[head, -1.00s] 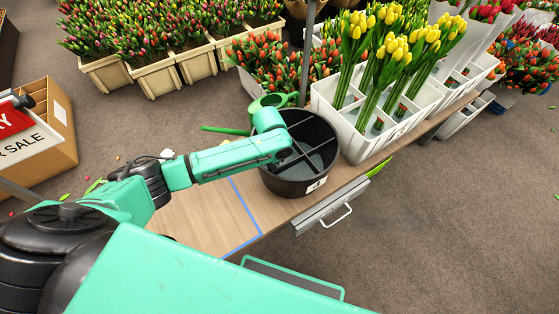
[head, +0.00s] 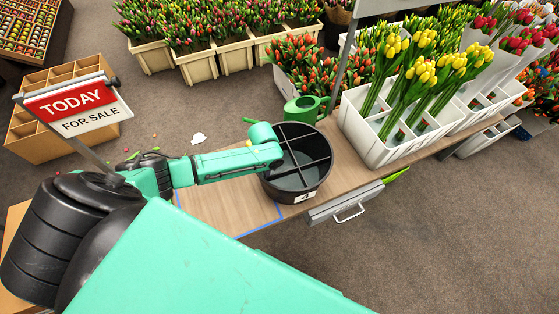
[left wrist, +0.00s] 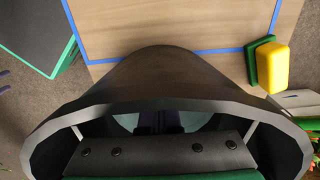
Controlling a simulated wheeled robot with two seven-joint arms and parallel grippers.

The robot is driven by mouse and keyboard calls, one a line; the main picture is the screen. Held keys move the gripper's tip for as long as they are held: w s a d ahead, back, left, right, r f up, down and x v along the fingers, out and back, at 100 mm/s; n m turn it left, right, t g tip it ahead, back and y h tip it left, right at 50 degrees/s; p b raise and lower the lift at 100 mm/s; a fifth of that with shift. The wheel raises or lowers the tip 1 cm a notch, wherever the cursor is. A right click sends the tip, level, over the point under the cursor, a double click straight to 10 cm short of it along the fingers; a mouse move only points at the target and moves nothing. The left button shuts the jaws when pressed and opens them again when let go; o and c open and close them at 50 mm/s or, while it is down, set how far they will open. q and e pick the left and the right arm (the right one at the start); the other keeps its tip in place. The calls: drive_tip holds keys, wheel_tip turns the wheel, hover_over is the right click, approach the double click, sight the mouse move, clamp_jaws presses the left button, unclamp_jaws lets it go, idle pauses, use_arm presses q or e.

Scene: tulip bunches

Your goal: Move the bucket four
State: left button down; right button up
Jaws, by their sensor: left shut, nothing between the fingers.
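Bucket four (head: 308,184) is a round black bucket with inner dividers and a white label "4". It stands upright on the wooden table, just right of a blue tape outline (head: 277,212). My left arm reaches over its left rim in the head view. In the left wrist view the bucket (left wrist: 160,72) fills the lower middle, with the blue tape (left wrist: 190,50) beyond it. My left gripper (left wrist: 167,122) is dark and mostly hidden at the bucket's opening; it is shut with nothing between the fingers. My right gripper is not in view.
A green watering can (head: 306,108) stands behind the bucket. A white crate of yellow tulips (head: 385,153) stands to its right. A yellow sponge (left wrist: 275,67) lies by the tape. The taped table area (head: 225,205) left of the bucket is clear. A sale sign (head: 75,108) stands left.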

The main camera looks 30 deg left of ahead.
use_arm(q)
drive_tip(key=s+a+p, duration=0.3)
drive_tip(key=s+a, duration=0.2)
drive_tip(key=s, duration=0.1)
drive_tip(key=s+a+p, duration=0.4)
drive_tip(key=s+a, duration=0.1)
drive_tip(key=s, duration=0.2)
drive_tip(key=s+a+p, duration=0.3)
drive_tip(key=s+a, duration=0.3)
drive_tip(key=s, duration=0.1)
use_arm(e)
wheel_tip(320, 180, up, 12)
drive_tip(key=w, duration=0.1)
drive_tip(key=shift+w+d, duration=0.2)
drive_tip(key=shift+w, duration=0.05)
